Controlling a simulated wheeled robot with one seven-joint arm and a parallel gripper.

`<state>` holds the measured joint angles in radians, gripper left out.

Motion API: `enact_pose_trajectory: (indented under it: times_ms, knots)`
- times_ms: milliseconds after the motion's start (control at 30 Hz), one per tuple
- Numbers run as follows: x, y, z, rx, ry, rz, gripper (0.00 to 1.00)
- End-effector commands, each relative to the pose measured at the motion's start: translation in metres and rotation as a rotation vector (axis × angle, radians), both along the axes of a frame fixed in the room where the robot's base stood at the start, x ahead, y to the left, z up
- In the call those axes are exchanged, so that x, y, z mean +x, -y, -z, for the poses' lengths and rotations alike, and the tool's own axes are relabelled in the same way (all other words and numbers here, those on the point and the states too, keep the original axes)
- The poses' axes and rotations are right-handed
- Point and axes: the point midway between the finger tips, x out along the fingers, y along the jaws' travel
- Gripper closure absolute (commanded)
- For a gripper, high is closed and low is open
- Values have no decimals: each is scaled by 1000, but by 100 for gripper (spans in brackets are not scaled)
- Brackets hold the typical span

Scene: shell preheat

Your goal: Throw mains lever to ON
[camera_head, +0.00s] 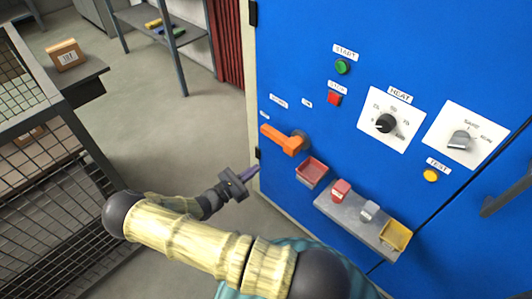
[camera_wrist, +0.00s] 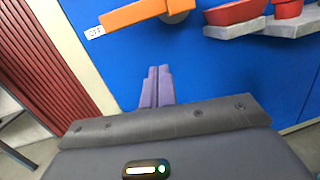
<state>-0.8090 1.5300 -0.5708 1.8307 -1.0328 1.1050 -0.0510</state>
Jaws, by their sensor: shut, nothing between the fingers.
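The orange mains lever (camera_head: 282,139) is on the blue cabinet door (camera_head: 300,50), its handle reaching left from a round hub. In the wrist view the lever (camera_wrist: 135,14) crosses the top, with its handle end beside a white label reading OFF (camera_wrist: 95,32). My gripper (camera_head: 254,171) is below and left of the lever, apart from it. In the wrist view my gripper (camera_wrist: 157,72) has its two purple fingers together, empty, below the lever and in front of the blue door.
Right of the lever are a red bin (camera_head: 311,172) and a grey shelf (camera_head: 345,222) with small items and a yellow bin (camera_head: 396,236). Above are a green START button (camera_head: 342,67), a red button (camera_head: 334,99) and a HEAT dial (camera_head: 386,123). A mesh cage (camera_head: 60,160) stands left; floor between is clear.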

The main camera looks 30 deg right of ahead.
Motion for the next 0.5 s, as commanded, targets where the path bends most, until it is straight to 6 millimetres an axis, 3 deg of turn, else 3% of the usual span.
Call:
enact_pose_trajectory:
  times_ms: [33,100,500]
  knots:
    - [7,-5,15,-53,-16,-51,100]
    - [14,-10,20,-102,-29,-97,100]
    - [19,-14,20,-137,-39,-132,100]
